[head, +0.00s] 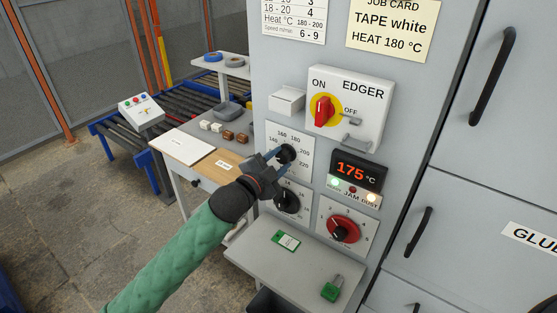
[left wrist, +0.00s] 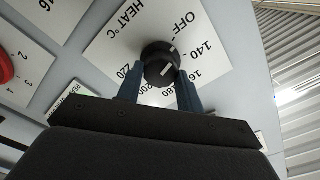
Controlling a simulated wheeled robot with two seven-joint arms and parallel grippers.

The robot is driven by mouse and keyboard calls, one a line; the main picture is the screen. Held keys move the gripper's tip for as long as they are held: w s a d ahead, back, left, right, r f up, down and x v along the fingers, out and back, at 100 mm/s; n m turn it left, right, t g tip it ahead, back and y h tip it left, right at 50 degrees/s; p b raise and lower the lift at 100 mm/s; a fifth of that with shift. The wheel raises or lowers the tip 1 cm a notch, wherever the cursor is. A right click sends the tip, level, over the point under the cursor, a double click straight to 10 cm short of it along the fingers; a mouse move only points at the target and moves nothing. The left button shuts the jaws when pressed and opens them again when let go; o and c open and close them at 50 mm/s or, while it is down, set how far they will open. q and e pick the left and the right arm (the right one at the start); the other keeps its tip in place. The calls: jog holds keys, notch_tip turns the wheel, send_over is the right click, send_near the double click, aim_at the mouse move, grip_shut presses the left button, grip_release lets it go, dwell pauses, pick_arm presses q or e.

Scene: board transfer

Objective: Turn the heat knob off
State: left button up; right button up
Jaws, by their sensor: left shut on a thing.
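The black heat knob (head: 287,153) sits on a white dial plate marked HEAT °C, with OFF and numbers from 140 to 220. My left gripper (head: 277,155) is at this knob with its two blue fingers on either side of it, shut on it. In the left wrist view the knob (left wrist: 159,58) stands between the fingertips (left wrist: 160,78). A white mark on its face points roughly towards the 160 to 180 side, away from OFF (left wrist: 182,22). The display (head: 357,171) reads 175 °C. My right gripper is not in view.
Below are a second black knob (head: 287,201) and a red knob (head: 344,229). The EDGER switch (head: 322,110) is above right, its red handle near ON. A side table (head: 187,147) stands left.

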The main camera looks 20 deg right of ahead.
pick_arm(q)
jog(key=shift+n, duration=0.7)
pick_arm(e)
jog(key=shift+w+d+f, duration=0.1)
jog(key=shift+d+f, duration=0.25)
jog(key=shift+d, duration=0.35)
pick_arm(q)
jog(key=o, duration=1)
jog(key=shift+s+a+f, duration=0.15)
jog(key=shift+s+a, duration=0.1)
jog(key=shift+a, duration=0.15)
jog(key=shift+b+v, duration=1.35)
jog(key=shift+v, duration=2.05)
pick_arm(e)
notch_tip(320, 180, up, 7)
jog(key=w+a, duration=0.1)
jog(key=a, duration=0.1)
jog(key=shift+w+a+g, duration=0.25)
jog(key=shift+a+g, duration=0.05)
